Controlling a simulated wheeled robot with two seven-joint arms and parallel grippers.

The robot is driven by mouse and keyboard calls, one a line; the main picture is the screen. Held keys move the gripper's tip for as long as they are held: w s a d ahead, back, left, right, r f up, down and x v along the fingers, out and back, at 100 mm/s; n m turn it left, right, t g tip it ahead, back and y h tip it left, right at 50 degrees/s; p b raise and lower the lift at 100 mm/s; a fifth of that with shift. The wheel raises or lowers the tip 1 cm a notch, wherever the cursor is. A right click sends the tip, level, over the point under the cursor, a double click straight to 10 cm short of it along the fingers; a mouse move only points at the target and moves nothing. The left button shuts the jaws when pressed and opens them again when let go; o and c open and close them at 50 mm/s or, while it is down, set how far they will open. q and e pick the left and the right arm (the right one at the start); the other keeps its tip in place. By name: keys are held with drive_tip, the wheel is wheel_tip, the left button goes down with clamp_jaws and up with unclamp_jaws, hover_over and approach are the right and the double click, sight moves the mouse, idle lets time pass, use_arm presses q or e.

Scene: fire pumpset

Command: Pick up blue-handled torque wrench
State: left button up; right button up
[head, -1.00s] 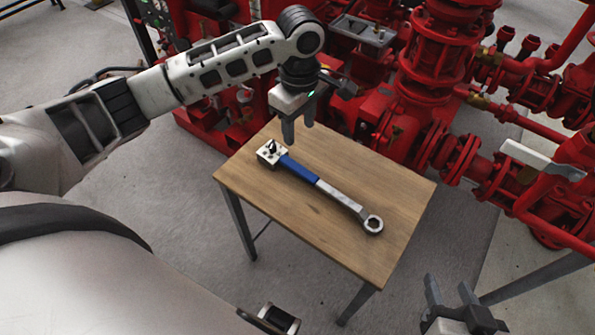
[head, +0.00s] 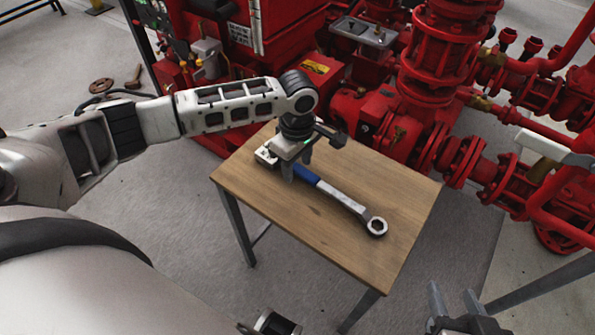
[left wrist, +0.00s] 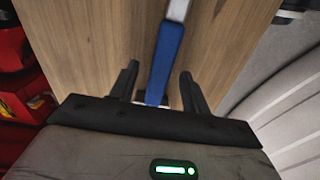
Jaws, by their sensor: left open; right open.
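The torque wrench (head: 345,200) lies on the wooden table, with a silver shaft, a ring end at the right and a blue handle (head: 306,175). My left gripper (head: 298,172) is open over the handle. In the left wrist view the blue handle (left wrist: 166,62) runs between the two open fingers (left wrist: 158,85). I cannot tell exactly how far the fingertips are above the table. My right gripper (head: 456,300) is open and empty at the bottom right, beyond the table's edge.
The wooden table (head: 265,220) is otherwise bare, with free room in front of the wrench. Red pump machinery and pipes (head: 440,90) stand close behind and right of the table. Grey floor (head: 160,210) lies open at the left.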

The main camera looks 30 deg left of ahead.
use_arm(q)
clamp_jaws()
drive_tip(key=shift+r, duration=0.1)
drive_tip(key=shift+r, duration=0.1)
